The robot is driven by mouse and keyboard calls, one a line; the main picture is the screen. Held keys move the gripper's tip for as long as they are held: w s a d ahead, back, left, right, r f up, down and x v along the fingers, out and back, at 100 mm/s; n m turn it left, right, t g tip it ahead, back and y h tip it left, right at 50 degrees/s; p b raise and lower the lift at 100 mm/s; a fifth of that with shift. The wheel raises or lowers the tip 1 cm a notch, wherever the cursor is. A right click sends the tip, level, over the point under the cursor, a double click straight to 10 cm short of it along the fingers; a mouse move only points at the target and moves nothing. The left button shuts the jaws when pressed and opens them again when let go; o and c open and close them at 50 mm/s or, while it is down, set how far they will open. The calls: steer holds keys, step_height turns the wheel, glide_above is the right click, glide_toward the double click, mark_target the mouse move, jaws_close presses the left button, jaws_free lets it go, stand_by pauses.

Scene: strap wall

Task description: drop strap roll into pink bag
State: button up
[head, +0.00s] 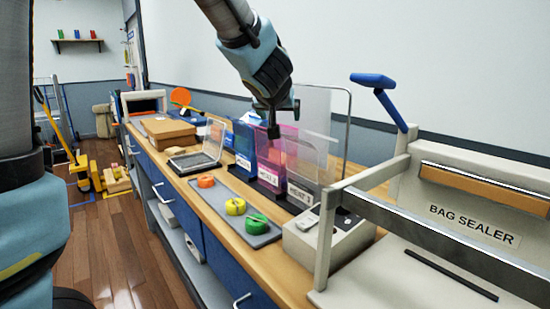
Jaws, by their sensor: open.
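The pink bag (268,150) stands open and upright in a dark holder on the workbench, between a blue bag (244,142) and a clear bag (305,158). My gripper (274,125) points down at the pink bag's mouth, and its dark tip overlaps the bag's upper part. It is open, and I see nothing held in it. Three strap rolls, orange (206,181), yellow (235,206) and green (257,224), lie in a row on a grey tray (226,192) in front of the bags. The bag's inside is mostly hidden.
The bag sealer (470,222) fills the right, with a blue-handled lever (374,80). A small beige device (325,236) stands beside it. A clear-lidded case (192,162) and cardboard boxes (168,131) sit farther left. A metal frame (348,120) rises behind the bags.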

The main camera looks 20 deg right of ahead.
steer(key=p+v, duration=0.2)
steer(key=v, duration=0.4)
steer(key=shift+s+a, duration=0.1)
steer(key=shift+s, duration=0.05)
